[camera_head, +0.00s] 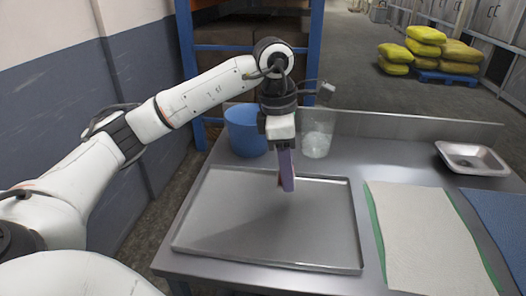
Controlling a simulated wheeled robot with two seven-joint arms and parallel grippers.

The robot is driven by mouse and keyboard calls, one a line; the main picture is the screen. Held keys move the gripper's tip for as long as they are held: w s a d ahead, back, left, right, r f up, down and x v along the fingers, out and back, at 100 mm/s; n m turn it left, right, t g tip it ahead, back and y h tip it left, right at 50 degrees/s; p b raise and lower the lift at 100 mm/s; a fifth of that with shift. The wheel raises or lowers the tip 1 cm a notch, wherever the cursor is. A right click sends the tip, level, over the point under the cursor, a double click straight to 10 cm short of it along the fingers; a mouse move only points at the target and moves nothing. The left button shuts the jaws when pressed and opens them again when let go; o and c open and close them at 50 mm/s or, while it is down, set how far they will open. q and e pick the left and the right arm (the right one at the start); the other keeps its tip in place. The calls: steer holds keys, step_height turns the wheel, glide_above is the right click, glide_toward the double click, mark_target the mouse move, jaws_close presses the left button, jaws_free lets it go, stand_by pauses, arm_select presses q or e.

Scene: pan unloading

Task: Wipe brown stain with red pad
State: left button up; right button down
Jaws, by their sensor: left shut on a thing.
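My left gripper (284,148) points down above the grey metal tray (225,235), near its back edge. It is shut on a thin flat pad (288,175), which hangs upright below the fingers. The pad's visible face looks purple, with a reddish edge low on its left side. Its lower end appears to be above the tray, but I cannot tell if it touches. I see no clear brown stain on the tray or the table. My right gripper is not in view.
A blue bucket (243,135) and a clear container (317,138) stand behind the tray. A pale cloth on a green one (425,235) and a blue cloth (500,215) lie to the right. A small metal dish (472,158) sits at the back right. A low ledge borders the table's back.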

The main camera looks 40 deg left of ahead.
arm_select(q)
steer(key=shift+r+p, duration=0.6)
steer(key=shift+r, duration=0.5)
